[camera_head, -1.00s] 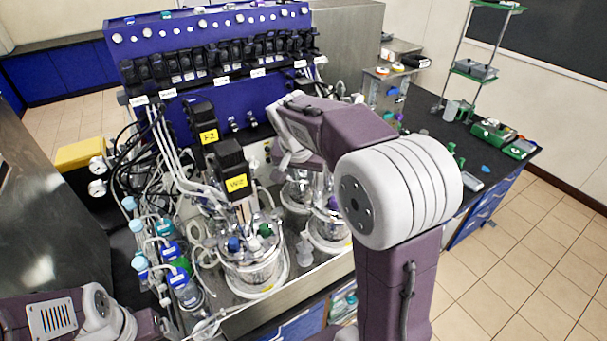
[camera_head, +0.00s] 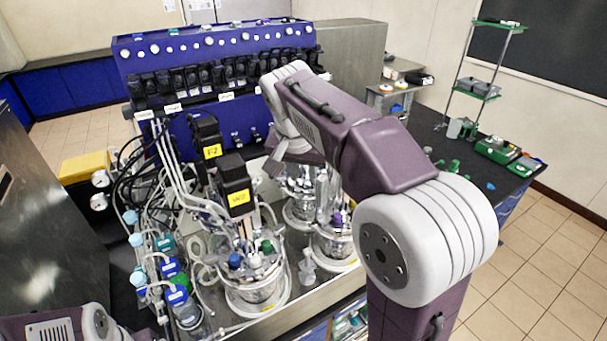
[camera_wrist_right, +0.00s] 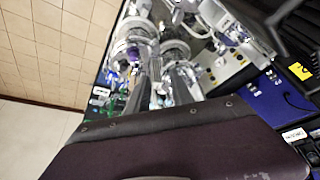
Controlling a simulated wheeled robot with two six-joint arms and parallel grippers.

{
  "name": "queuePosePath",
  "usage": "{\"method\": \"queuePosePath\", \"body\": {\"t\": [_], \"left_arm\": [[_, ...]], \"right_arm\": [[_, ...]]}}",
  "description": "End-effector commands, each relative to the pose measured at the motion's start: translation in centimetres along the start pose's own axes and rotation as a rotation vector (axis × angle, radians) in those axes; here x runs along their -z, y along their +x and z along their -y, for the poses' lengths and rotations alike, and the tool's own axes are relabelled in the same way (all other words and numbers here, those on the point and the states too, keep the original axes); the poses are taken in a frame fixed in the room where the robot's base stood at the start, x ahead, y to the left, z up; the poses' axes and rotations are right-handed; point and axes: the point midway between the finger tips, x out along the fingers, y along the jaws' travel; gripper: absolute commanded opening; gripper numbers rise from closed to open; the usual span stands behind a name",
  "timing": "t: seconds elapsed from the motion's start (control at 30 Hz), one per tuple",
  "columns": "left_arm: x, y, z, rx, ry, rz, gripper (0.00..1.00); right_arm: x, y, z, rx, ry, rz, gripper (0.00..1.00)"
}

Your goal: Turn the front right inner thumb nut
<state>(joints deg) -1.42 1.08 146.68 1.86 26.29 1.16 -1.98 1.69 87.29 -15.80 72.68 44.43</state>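The front glass vessel (camera_head: 255,290) stands on the tray with blue, green and white caps on its lid, under a black motor (camera_head: 235,182) with a yellow label. A second vessel (camera_head: 336,248) with a purple cap stands to its right and farther back. The thumb nuts are too small to single out. My right gripper (camera_head: 273,167) hangs at the end of its bent arm, above and behind the front vessel, apart from its lid; its fingers are mostly hidden. In the right wrist view, vessels (camera_wrist_right: 128,45) show beyond my purple wrist link. My left gripper is out of view.
The blue control tower (camera_head: 215,75) rises behind the vessels. Tubes and capped bottles (camera_head: 172,268) crowd the left side. The dark bench (camera_head: 425,135) on the right carries small green items (camera_head: 497,150) and a rack (camera_head: 480,88). Floor is free at the right.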

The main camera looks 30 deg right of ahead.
Motion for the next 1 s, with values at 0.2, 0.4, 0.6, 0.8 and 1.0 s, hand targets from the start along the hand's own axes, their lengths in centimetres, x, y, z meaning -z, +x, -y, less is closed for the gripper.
{"method": "queuePosePath", "body": {"t": [0.2, 0.4, 0.6, 0.8, 1.0], "left_arm": [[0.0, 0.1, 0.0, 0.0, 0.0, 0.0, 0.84], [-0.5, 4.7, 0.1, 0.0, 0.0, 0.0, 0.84], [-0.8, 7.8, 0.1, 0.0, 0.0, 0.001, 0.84], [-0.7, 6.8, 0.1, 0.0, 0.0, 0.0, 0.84], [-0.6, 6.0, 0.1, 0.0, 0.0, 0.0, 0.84]], "right_arm": [[0.0, 0.1, 0.0, 0.0, 0.0, 0.0, 0.38], [-1.3, 6.3, -0.2, -0.011, 0.001, 0.014, 0.4], [-1.6, 11.4, -0.5, -0.019, 0.0, 0.027, 0.4], [-1.5, 12.7, -0.6, -0.022, -0.002, 0.03, 0.4], [-1.6, 16.9, -0.7, -0.022, -0.002, 0.031, 0.4]]}}
